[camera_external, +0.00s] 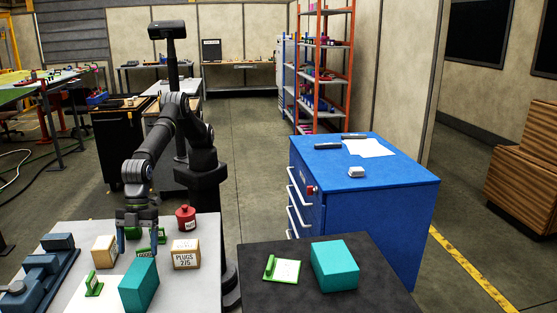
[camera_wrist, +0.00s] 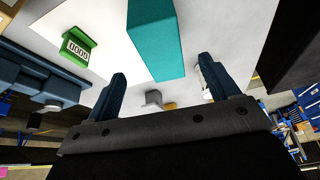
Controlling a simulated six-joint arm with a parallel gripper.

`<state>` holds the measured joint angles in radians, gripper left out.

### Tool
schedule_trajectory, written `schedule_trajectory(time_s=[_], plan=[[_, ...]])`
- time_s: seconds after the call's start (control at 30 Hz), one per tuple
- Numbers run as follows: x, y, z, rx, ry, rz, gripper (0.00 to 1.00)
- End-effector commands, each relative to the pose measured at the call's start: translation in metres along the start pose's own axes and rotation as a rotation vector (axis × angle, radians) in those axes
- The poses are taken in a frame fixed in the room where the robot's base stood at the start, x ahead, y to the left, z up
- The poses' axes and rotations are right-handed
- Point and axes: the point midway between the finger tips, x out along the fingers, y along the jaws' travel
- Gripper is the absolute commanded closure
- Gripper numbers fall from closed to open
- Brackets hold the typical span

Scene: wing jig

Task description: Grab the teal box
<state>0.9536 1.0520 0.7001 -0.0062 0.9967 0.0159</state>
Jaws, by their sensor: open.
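A teal box (camera_external: 139,286) stands on the white table near its front edge. It also shows in the wrist view (camera_wrist: 155,38), upper middle, ahead of and between my fingertips. A second teal box (camera_external: 334,265) sits on the dark table to the right. My gripper (camera_external: 138,236) points down over the white table, just behind the first teal box in the external view. In the wrist view my gripper (camera_wrist: 162,68) has its two fingers wide apart with nothing between them. It appears apart from the box.
Near my gripper are a wooden block (camera_external: 104,251), a box marked PLUGS (camera_external: 185,254), a red canister (camera_external: 186,217) and a green holder (camera_external: 93,284). A blue-grey jig (camera_external: 40,281) lies left. A green-framed card (camera_external: 283,270) lies on the dark table (camera_external: 262,248).

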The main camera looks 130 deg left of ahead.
Motion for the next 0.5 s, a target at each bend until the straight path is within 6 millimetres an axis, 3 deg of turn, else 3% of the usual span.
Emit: schedule_trajectory(time_s=[0.2, 0.5], plan=[[0.036, 0.000, 0.000, 0.000, -0.001, 0.000, 0.20], [0.054, 0.000, -0.001, 0.000, -0.001, 0.000, 0.20]])
